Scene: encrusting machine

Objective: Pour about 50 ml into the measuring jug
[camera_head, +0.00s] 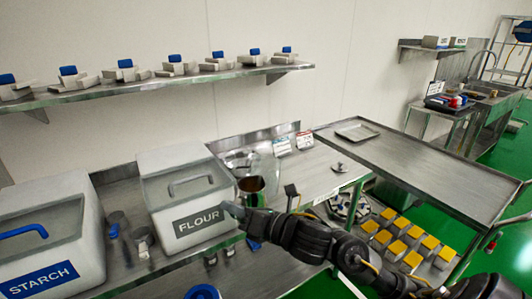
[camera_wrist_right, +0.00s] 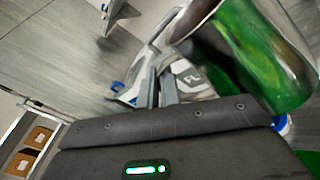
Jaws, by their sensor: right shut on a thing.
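My right gripper (camera_head: 240,208) is shut on a shiny metal cup (camera_head: 251,187), held up beside the flour bin near the counter. The cup's dark brown inside shows in the head view. In the wrist view the cup (camera_wrist_right: 250,55) is large at the upper right, reflecting green, beside the gripper fingers (camera_wrist_right: 163,82). A clear, see-through vessel (camera_head: 266,164), perhaps the measuring jug, appears behind the cup. Its outline is faint and partly hidden, and I cannot tell its level. My left gripper is not in view.
The flour bin (camera_head: 186,178) stands just left of the cup, the starch bin (camera_head: 75,225) farther left. Small metal containers (camera_head: 142,240) stand between them. A mostly clear steel table (camera_head: 430,175) lies at right. A wall shelf (camera_head: 165,82) runs above.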

